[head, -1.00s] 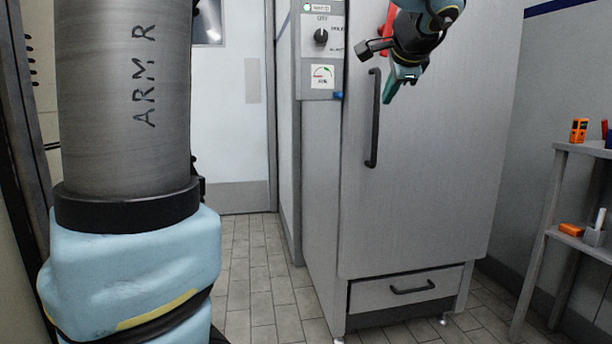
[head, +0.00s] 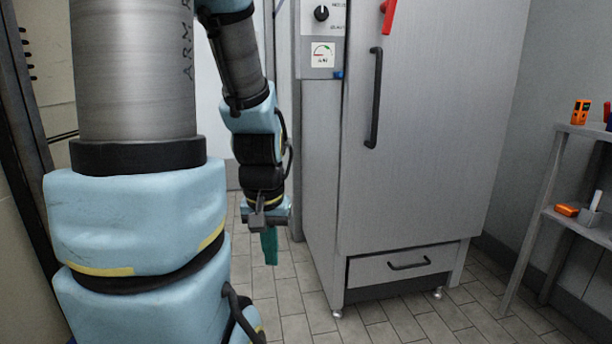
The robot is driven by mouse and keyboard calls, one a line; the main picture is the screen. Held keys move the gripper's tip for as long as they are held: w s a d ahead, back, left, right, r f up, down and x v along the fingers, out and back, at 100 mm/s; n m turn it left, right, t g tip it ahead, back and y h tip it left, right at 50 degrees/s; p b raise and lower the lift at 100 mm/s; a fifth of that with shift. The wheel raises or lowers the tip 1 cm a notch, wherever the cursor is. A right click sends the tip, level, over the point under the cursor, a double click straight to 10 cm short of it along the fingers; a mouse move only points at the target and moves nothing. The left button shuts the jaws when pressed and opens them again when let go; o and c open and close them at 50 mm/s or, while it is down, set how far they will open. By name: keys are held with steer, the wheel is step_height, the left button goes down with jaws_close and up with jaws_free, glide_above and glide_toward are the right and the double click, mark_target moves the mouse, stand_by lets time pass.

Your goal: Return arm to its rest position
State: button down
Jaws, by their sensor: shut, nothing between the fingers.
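My arm (head: 250,135) hangs down beside its own column in the head view, left of the grey cabinet. My gripper (head: 270,248) is at its lower end, with green fingers pointing down over the tiled floor. The fingers are together and nothing shows between them. The gripper is apart from the cabinet.
A tall grey cabinet (head: 430,150) with a black handle (head: 374,98), a red piece (head: 388,14) and a lower drawer (head: 405,263) stands at centre right. A shelf (head: 590,133) with orange items is at far right. Floor tiles (head: 290,300) are clear.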

step_height(320, 180, up, 26)
steer(key=p, duration=2.4)
steer(key=shift+p, duration=0.35)
steer(key=c, duration=1.6)
jaws_free()
